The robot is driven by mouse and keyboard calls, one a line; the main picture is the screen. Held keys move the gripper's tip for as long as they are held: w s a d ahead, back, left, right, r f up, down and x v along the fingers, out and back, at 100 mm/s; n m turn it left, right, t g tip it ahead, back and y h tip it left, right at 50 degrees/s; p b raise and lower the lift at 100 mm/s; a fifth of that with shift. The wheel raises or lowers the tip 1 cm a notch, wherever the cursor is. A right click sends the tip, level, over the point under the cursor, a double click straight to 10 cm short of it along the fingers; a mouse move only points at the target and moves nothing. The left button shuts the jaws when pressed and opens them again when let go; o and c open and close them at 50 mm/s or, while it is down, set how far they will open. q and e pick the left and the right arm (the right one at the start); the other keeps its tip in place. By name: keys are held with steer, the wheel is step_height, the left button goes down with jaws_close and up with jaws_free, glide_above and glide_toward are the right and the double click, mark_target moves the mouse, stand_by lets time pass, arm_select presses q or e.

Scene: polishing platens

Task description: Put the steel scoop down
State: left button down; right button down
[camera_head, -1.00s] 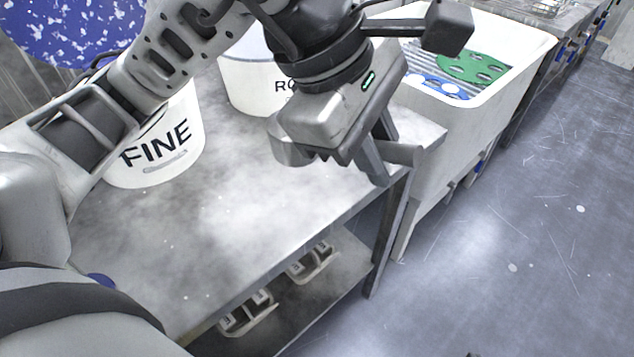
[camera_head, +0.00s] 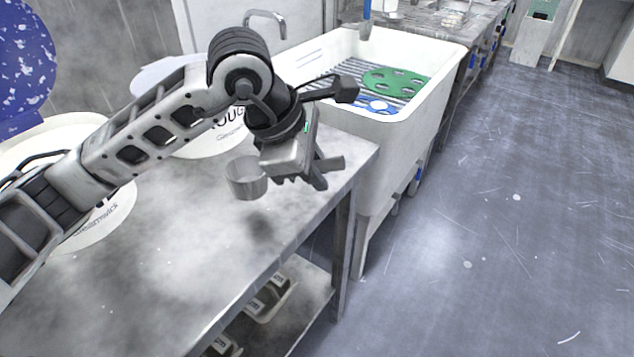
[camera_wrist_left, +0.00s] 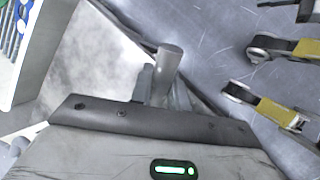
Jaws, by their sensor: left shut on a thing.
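The steel scoop (camera_head: 246,178) is a small metal cup. It shows in the head view just left of my left gripper (camera_head: 318,172), above the table with a dark shadow below it. My left gripper is shut on the scoop, and a grey handle end sticks out to the right of the fingers. In the left wrist view a round grey handle (camera_wrist_left: 168,62) stands out at the fingers, and the cup is hidden there. The steel table (camera_head: 160,265) has a bare top below the scoop. My right gripper is not in view.
A white sink (camera_head: 400,135) with green and blue discs adjoins the far end. The front of the tabletop is clear. Holders (camera_head: 268,297) sit on the lower shelf.

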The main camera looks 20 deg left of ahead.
arm_select(q)
steer(key=f, duration=0.2)
steer(key=w+f, duration=0.1)
steer(key=shift+f+p, duration=0.3)
steer(key=shift+f, duration=0.05)
steer(key=shift+w+f, duration=0.1)
steer(key=shift+f, duration=0.25)
steer(key=shift+f, duration=0.15)
steer(key=c, duration=1.3)
jaws_free()
steer(key=shift+c, duration=0.2)
steer(key=shift+r, duration=0.2)
steer(key=v, duration=1.2)
